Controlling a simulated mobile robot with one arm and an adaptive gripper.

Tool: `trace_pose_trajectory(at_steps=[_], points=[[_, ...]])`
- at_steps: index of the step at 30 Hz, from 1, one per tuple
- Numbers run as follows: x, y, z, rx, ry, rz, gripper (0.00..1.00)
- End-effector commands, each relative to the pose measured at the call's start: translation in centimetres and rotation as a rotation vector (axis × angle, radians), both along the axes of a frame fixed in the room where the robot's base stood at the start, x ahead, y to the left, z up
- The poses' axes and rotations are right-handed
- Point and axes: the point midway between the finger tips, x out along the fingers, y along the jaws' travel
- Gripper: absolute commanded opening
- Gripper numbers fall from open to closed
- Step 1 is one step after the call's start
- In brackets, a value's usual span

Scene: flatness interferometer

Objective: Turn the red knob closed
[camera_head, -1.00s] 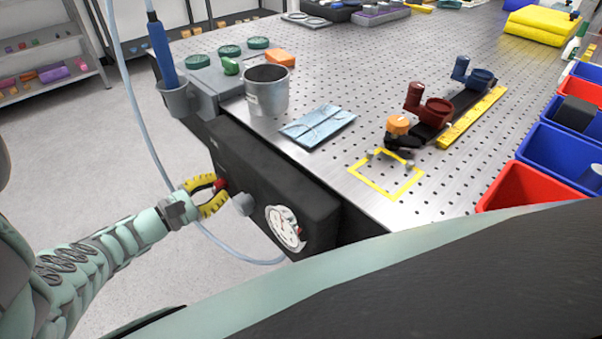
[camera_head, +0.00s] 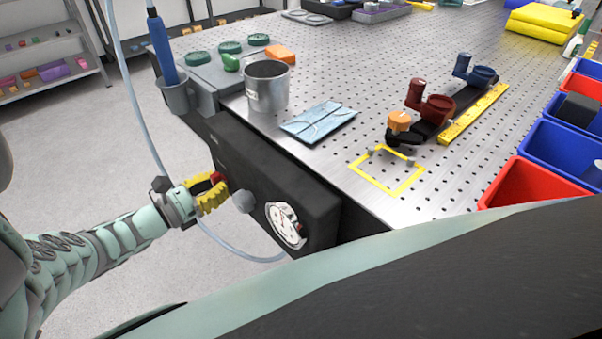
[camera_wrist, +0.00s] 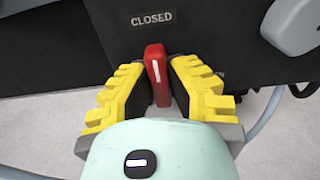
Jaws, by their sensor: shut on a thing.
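The red knob (camera_head: 217,178) is on the front of a black panel (camera_head: 262,180) at the table's edge. In the wrist view the red knob (camera_wrist: 155,62) is a slim lever with a white line, standing nearly upright and a little tilted. Its top points towards the white CLOSED label (camera_wrist: 152,19). A second label to the right is mostly hidden behind a finger; only its last letter shows. My gripper (camera_head: 214,188) has yellow ridged fingers. In the wrist view my gripper (camera_wrist: 159,76) is shut on the red knob, one finger on each side.
A grey round knob (camera_head: 243,201) and a white dial gauge (camera_head: 285,223) sit to the right on the same panel. A pale hose (camera_head: 236,252) loops below the panel. A metal cup (camera_head: 267,88) stands on the perforated table above. The floor left of the panel is clear.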

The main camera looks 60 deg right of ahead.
Motion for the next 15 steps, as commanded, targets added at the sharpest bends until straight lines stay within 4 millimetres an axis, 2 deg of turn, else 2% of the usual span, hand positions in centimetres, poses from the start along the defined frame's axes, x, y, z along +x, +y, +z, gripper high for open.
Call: trace_pose_trajectory(at_steps=[11, 12, 15], points=[[-0.11, -0.11, -0.21, 0.007, 0.005, -0.001, 0.0], [-0.11, -0.12, -0.21, 0.007, 0.005, -0.001, 0.18], [-0.12, -0.1, -0.17, 0.006, 0.006, -0.002, 0.28]])
